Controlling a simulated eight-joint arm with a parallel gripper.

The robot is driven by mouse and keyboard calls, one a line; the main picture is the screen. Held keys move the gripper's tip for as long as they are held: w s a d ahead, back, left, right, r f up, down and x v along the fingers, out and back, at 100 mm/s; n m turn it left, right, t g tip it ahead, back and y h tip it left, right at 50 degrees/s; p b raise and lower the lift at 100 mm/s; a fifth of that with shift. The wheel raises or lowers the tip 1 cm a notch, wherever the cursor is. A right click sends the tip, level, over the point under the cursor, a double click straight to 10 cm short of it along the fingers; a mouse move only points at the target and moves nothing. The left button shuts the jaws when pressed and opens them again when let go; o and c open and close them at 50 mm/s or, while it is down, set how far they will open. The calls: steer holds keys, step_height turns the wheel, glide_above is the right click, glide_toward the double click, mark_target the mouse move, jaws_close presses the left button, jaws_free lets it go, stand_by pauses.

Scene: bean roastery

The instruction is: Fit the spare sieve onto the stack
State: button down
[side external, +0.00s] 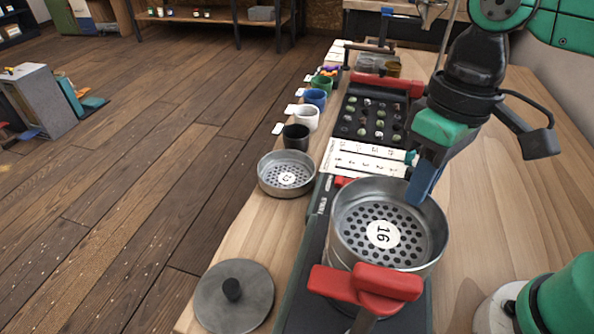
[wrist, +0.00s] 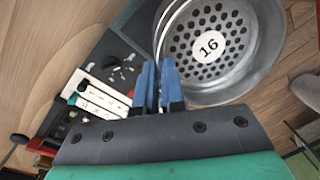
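A round metal sieve marked 16 (side external: 345,216) sits over the black shaker base, its perforated floor facing up. It fills the upper right of the wrist view (wrist: 181,75). My gripper (side external: 422,185) is at its far right rim in the side view, with a blue finger reaching inside the wall. In the wrist view my two blue fingers (wrist: 158,88) are close together astride the rim, seemingly shut on it. A smaller-looking sieve with a white number label (side external: 268,186) stands apart on the table to the left. What lies beneath sieve 16 is mostly hidden.
A red clamp handle (side external: 366,284) stands in front of sieve 16. A grey lid with a black knob (side external: 247,272) lies at the front left. Several cups, including a black one (side external: 296,140), line the table edge behind. A sample tray (side external: 372,118) lies beyond.

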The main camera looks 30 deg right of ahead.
steer(key=shift+f, duration=0.15)
steer(key=c, duration=1.2)
jaws_free()
steer(key=shift+c, duration=0.2)
step_height(320, 180, up, 11)
steer(key=d, duration=0.1)
steer(key=shift+w, duration=0.15)
steer(key=w+d+f+m+t, duration=0.1)
steer(key=w+d+f+t, duration=0.2)
steer(key=f, duration=0.4)
steer(key=w+d+f+m+t+h, duration=0.1)
steer(key=w+d+f+t, duration=0.3)
steer(key=d+f, duration=0.1)
steer(key=shift+d+f, duration=0.25)
steer(key=shift+f, duration=0.6)
